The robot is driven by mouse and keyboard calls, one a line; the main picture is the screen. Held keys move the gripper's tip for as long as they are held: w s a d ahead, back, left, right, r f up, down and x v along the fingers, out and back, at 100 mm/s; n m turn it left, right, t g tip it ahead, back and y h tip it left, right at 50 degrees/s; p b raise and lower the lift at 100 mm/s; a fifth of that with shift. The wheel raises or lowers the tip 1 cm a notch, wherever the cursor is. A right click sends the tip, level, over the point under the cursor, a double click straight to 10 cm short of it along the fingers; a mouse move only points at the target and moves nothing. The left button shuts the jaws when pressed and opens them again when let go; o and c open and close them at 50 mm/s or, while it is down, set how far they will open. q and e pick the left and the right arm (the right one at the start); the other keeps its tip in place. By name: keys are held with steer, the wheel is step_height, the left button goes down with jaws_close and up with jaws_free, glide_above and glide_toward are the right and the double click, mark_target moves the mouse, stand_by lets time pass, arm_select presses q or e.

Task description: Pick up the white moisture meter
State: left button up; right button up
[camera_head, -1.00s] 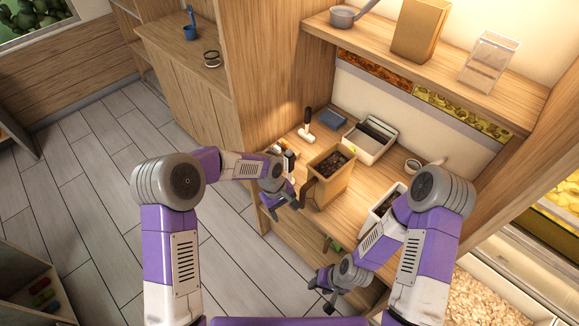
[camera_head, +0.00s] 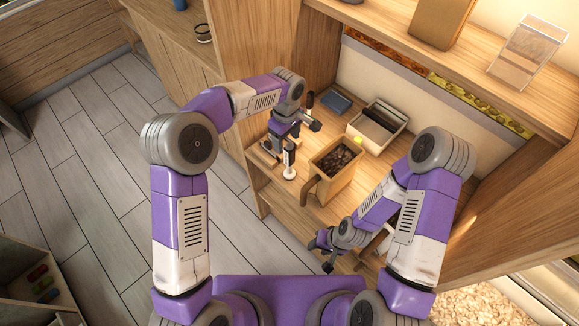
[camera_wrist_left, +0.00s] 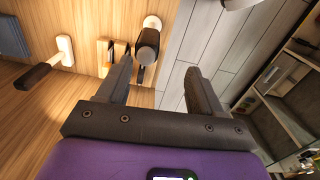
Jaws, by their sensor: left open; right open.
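A slim upright device with a white body, dark parts and a round white foot (camera_head: 289,174) stands near the table's left edge; it looks to be the moisture meter. In the left wrist view, its dark top (camera_wrist_left: 147,42) shows beyond my finger tips, nearer the left finger. My left gripper (camera_head: 283,143) is open and empty, pointing down just above and beside it, partly hiding it in the head view. The fingers also show apart in the left wrist view (camera_wrist_left: 157,65). My right gripper (camera_head: 323,252) is open and empty, low by the table's front edge.
A brown soil-filled box (camera_head: 330,178) stands close right of the device. A white tray (camera_head: 397,118) and blue item (camera_head: 338,103) are behind. A shelf (camera_head: 480,85) overhangs.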

mark_target(287, 146)
arm_select(q)
steer(key=w+f+b, duration=0.1)
steer(key=f, duration=0.2)
steer(key=shift+w+f+b, duration=0.1)
steer(key=shift+w+b, duration=0.25)
steer(key=shift+w, duration=0.05)
steer(key=shift+s+f, duration=0.25)
steer(key=shift+f, duration=0.3)
steer(key=f, duration=0.6)
steer(key=shift+w+d, duration=0.3)
steer(key=shift+d, duration=0.1)
arm_select(e)
steer(key=f, duration=0.1)
steer(key=w+f, duration=0.1)
steer(key=shift+w+f, duration=0.2)
steer(key=shift+f, duration=0.15)
arm_select(q)
steer(key=shift+c, duration=0.3)
jaws_close()
